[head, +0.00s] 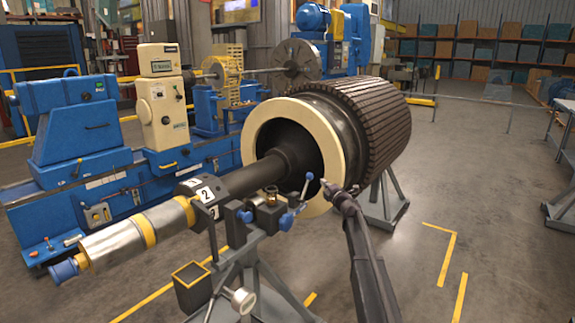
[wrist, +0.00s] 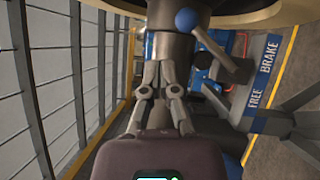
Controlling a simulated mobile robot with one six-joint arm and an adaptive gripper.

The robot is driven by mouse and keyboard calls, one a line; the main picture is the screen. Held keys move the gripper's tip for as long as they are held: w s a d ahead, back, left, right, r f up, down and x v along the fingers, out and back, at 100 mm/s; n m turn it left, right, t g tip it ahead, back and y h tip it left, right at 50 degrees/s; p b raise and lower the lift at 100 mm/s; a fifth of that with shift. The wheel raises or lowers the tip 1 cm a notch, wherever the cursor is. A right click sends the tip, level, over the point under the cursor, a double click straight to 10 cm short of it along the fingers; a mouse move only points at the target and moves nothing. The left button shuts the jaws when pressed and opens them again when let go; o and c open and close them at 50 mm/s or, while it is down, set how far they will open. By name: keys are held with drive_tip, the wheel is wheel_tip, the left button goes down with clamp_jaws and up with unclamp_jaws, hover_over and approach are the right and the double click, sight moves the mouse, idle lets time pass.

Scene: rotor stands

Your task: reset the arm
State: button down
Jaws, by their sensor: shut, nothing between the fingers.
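My gripper (head: 326,185) is in the head view in front of the rotor's pale end ring (head: 258,128), just right of a small lever with a blue knob (head: 309,176). In the wrist view my gripper (wrist: 162,68) has its fingers together with nothing seen between them. The blue knob (wrist: 186,20) shows just above and right of the fingertips, apparently apart from them. The lever's arm runs down to the right beside a blue plate (wrist: 264,75) marked FREE and BRAKE.
The rotor's shaft (head: 250,178) runs left over a dark stand (head: 250,260) that stands close to my arm. The ribbed rotor body (head: 370,115) rests on grey legs. A blue lathe (head: 80,140) fills the left. Open floor (head: 480,180) with yellow lines lies right.

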drive_tip(key=s+d+f+m+g+h+p, duration=0.35)
drive_tip(key=s+m+h, duration=0.25)
drive_tip(key=s+m, duration=0.4)
drive_tip(key=s+d+f+m+g+h+p, duration=0.2)
drive_tip(key=s+d+m+g+h, duration=0.3)
drive_tip(key=s+m, duration=0.55)
drive_tip(key=s+a+f+m+g+y+p, duration=0.1)
drive_tip(key=s+a+g, duration=0.2)
drive_tip(key=s, duration=0.8)
drive_tip(key=s+a+f+m+g+y+p, duration=0.1)
drive_tip(key=s+a+f+g, duration=0.1)
drive_tip(key=s, duration=0.9)
drive_tip(key=s+a+f+m+g+y+p, duration=0.1)
drive_tip(key=s+a+g, duration=0.3)
drive_tip(key=s, duration=0.7)
drive_tip(key=shift+a+f+y+p, duration=0.55)
drive_tip(key=shift+a+y+p, duration=0.05)
drive_tip(key=shift+a, duration=0.5)
drive_tip(key=shift+g, duration=0.25)
